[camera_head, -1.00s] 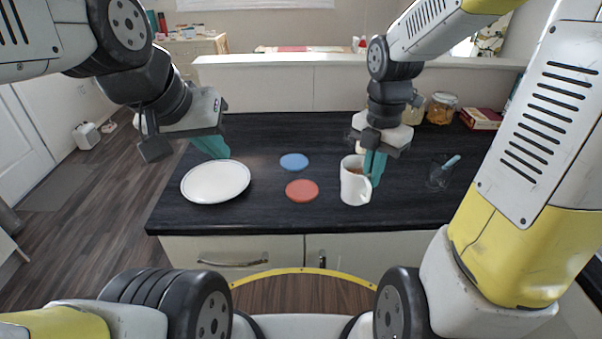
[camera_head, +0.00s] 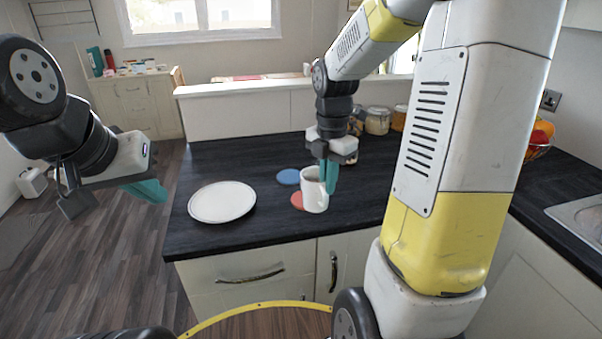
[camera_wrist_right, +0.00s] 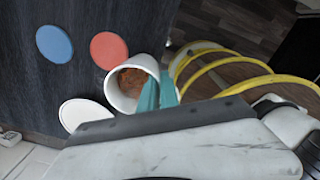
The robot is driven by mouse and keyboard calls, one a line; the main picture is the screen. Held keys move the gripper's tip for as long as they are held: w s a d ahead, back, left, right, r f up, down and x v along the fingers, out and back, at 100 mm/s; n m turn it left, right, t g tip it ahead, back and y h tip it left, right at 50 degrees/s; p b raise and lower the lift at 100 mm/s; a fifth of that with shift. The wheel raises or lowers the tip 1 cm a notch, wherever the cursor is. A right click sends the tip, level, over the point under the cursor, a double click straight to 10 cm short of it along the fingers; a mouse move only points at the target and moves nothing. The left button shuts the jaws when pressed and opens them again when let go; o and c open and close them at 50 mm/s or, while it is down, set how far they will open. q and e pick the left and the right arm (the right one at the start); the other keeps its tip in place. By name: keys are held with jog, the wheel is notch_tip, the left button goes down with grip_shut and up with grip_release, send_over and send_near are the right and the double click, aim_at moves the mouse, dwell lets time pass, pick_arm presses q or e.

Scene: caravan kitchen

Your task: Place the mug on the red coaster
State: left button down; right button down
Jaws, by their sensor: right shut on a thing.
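The white mug (camera_head: 312,194), with brown contents, is upright in my right gripper (camera_head: 328,178). The gripper's teal fingers are shut on the mug's side; they also show in the right wrist view (camera_wrist_right: 157,95). The red coaster (camera_head: 296,200) lies on the dark counter, its right part hidden by the mug in the head view. In the right wrist view, the red coaster (camera_wrist_right: 109,50) shows just beside the mug's rim (camera_wrist_right: 125,84). I cannot tell how high the mug is. My left gripper (camera_head: 150,190) hangs left of the counter, apart from everything; its finger gap is not clear.
A blue coaster (camera_head: 288,177) lies behind the red one. A white plate (camera_head: 222,202) lies to the left on the counter (camera_head: 250,160). Jars (camera_head: 377,121) stand at the back; a fruit bowl (camera_head: 538,145) and a sink (camera_head: 585,215) are at the right.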

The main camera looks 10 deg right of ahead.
aim_at(316, 177)
jog(key=shift+w+a+f, duration=0.1)
jog(key=shift+w+f, duration=0.6)
jog(key=shift+w, duration=0.8)
jog(key=shift+w+a+f, duration=0.1)
jog(key=shift+w+f, duration=0.65)
jog(key=shift+w, duration=0.8)
jog(key=shift+w+a+f, duration=0.1)
jog(key=shift+w+f, duration=0.6)
jog(key=shift+w, duration=0.8)
jog(key=c, duration=1.6)
grip_release()
jog(key=shift+f, duration=0.15)
